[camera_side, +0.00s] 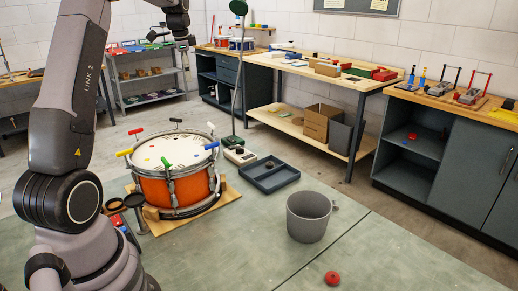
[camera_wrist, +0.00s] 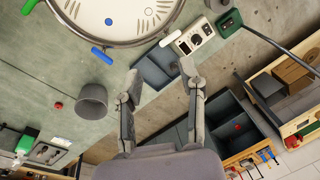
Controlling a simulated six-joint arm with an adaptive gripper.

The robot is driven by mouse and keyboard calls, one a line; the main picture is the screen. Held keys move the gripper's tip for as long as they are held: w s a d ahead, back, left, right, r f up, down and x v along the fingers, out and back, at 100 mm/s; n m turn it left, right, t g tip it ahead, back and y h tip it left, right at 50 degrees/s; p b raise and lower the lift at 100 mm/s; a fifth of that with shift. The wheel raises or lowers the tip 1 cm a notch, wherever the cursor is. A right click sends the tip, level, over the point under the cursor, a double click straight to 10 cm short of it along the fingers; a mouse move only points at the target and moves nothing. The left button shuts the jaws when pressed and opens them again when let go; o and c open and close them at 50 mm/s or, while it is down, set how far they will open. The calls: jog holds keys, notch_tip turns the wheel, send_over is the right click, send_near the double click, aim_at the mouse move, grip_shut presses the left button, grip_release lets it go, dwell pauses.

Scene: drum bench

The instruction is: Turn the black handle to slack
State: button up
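The black handle (camera_side: 175,120) stands at the back rim of the orange drum (camera_side: 152,190) in the side view. It is one of several coloured handles around the white drumhead (camera_side: 172,152). My gripper (camera_side: 187,42) is high above and behind the drum in the side view, clear of the handle. In the wrist view my gripper (camera_wrist: 161,77) has its two fingers wide apart with nothing between them. The drum's rim (camera_wrist: 125,42) shows at the top there, with the blue handle (camera_wrist: 102,55) and white handle (camera_wrist: 170,38). I cannot clearly make out the black handle in that view.
Yellow (camera_side: 124,152), red (camera_side: 135,131) and white (camera_side: 211,125) handles surround the drum. A green lamp stand (camera_side: 240,60) rises behind it. A dark tray (camera_side: 270,177) and grey bucket (camera_side: 308,217) are to the right.

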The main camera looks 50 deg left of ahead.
aim_at(175, 120)
jog(key=w+a+f+m+g+y, duration=0.2)
jog(key=w+a+f+m+g, duration=0.15)
jog(key=a+f+m, duration=0.5)
jog(key=shift+n+g+y, duration=0.3)
jog(key=shift+n+g, duration=0.05)
jog(key=shift+n, duration=0.6)
jog(key=x, duration=0.4)
jog(key=a+x, duration=0.1)
jog(key=x, duration=0.3)
jog(key=s+x, duration=0.1)
jog(key=x, duration=0.4)
jog(key=shift+a+r, duration=0.2)
jog(key=shift+r, duration=0.2)
grip_shut()
